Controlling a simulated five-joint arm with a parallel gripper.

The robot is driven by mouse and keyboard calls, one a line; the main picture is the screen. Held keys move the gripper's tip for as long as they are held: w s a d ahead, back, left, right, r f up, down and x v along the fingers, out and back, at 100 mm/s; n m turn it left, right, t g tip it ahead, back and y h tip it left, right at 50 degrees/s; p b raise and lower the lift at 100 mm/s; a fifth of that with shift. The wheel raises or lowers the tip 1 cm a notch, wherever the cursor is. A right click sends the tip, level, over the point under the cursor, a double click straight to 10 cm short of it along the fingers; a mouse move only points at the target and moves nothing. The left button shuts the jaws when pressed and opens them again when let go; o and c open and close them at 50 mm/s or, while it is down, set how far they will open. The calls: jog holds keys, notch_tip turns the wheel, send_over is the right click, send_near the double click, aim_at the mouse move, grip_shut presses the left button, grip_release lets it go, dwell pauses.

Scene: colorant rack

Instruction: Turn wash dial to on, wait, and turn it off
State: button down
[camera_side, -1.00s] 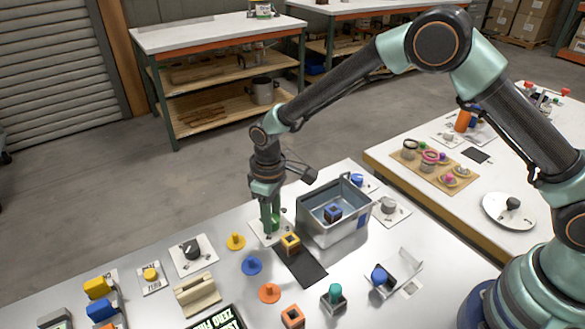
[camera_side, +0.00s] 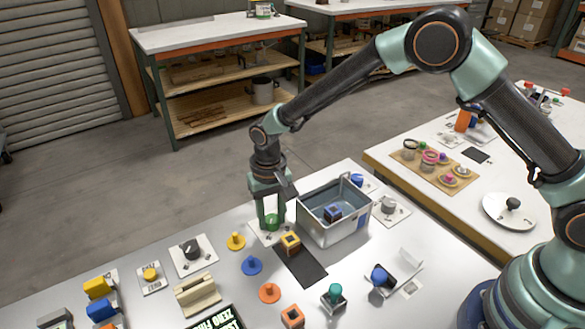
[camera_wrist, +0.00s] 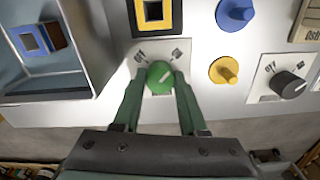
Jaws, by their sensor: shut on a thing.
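A green dial (camera_wrist: 159,77) with a white pointer line sits on a white plate (camera_wrist: 150,50) with a small label at each far corner. In the wrist view its pointer slants towards the upper right. The labels are too blurred to read surely. My gripper (camera_wrist: 158,82) is shut on the green dial, one finger on each side. In the side view my gripper (camera_side: 271,222) reaches straight down onto the dial, left of the grey bin. A black dial (camera_wrist: 288,84) with a white pointer sits on a separate plate to the right.
The grey bin (camera_side: 318,228) with a blue block (camera_side: 333,213) inside stands close to the right of my gripper. Yellow (camera_side: 236,241) and blue (camera_side: 252,265) pegs stand nearby.

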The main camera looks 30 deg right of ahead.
aim_at(272, 218)
jog(key=shift+r, duration=0.1)
dwell(0.3)
jog(key=shift+c, duration=2.2)
grip_release()
notch_tip(272, 218, up, 12)
jog(key=s+d+r+n+t, duration=0.1)
jog(key=s+d+r+t, duration=0.1)
jog(key=s+d+r, duration=0.45)
jog(key=s+d+r+t, duration=0.2)
jog(key=s+d+r, duration=0.2)
jog(key=d+r, duration=0.45)
jog(key=s+d+f+n+t, duration=0.1)
jog(key=s+d+f, duration=0.2)
jog(key=s+d, duration=0.2)
jog(key=shift+s+d+t, duration=0.15)
jog(key=shift+s+t, duration=0.1)
jog(key=shift+t, duration=0.05)
